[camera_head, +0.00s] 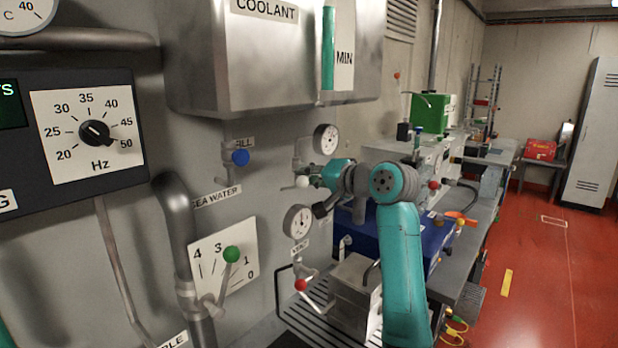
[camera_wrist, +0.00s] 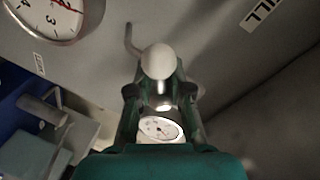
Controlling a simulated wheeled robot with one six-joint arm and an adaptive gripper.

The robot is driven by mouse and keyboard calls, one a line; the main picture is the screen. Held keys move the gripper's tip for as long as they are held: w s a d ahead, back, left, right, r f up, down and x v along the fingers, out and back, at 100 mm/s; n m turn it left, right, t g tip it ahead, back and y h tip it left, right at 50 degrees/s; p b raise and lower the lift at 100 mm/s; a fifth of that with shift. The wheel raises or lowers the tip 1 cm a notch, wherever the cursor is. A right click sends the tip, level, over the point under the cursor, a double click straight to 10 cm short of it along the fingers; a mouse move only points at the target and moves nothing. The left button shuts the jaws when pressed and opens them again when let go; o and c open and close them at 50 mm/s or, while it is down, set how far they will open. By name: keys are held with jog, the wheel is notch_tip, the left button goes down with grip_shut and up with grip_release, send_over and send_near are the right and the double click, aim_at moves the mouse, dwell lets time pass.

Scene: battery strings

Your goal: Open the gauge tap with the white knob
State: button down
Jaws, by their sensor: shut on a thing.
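The white knob (camera_head: 303,182) is on the gauge tap by the wall, below the upper round gauge (camera_head: 326,139). In the wrist view the white knob (camera_wrist: 158,62) sits at the fingertips, with a thin bent rod behind it at its upper left. My gripper (camera_head: 312,180) reaches in from the right, and its fingertips are at the knob. In the wrist view my gripper (camera_wrist: 160,88) has its two green fingers closed in around the knob. The tap's body is partly hidden by my gripper.
A lower gauge (camera_head: 297,221) and a red-knobbed lever (camera_head: 301,285) are below. A blue knob (camera_head: 240,157) and a green-knobbed lever (camera_head: 231,254) are to the left. The coolant tank (camera_head: 270,65) hangs above. A blue box (camera_head: 425,240) stands behind my arm.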

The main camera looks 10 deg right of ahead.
jog(key=m, duration=0.2)
jog(key=r+m+g+y, duration=0.1)
jog(key=m, duration=0.1)
jog(key=shift+r+m, duration=0.1)
jog(key=shift+m, duration=0.3)
dwell(0.5)
jog(key=c, duration=1.2)
grip_release()
jog(key=shift+c, duration=0.2)
jog(key=shift+s+d, duration=0.1)
jog(key=v, duration=1.1)
jog(key=shift+s+d, duration=0.25)
jog(key=shift+s, duration=0.05)
